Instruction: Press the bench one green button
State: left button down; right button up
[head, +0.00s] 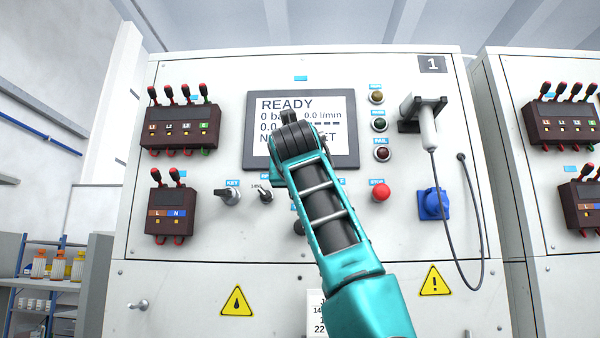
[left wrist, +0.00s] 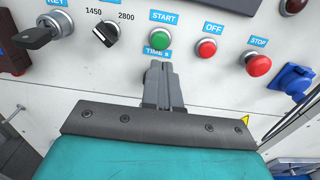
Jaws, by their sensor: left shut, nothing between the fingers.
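The green button (left wrist: 158,40) sits under the blue START label on the front panel of bench one, in the left wrist view. My left gripper (left wrist: 160,68) is shut and empty. Its fingertips point at the panel just below the green button, over the TIME s label, and appear apart from the button. In the head view my teal arm covers the START button and the gripper itself. Bench one (head: 225,270) carries the number 1 plate and a screen (head: 353,105) that reads READY, partly covered by my arm. My right gripper is not in view.
Right of the green button are the red OFF button (left wrist: 206,48) and the larger red STOP button (left wrist: 258,65). To its left are a speed selector (left wrist: 105,33) and a key switch (left wrist: 38,38). A blue socket (head: 431,204) and hanging cable (head: 476,240) lie at right.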

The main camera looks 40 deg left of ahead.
pick_arm(q)
jog(key=p+x, duration=0.2)
jog(key=x, duration=0.6)
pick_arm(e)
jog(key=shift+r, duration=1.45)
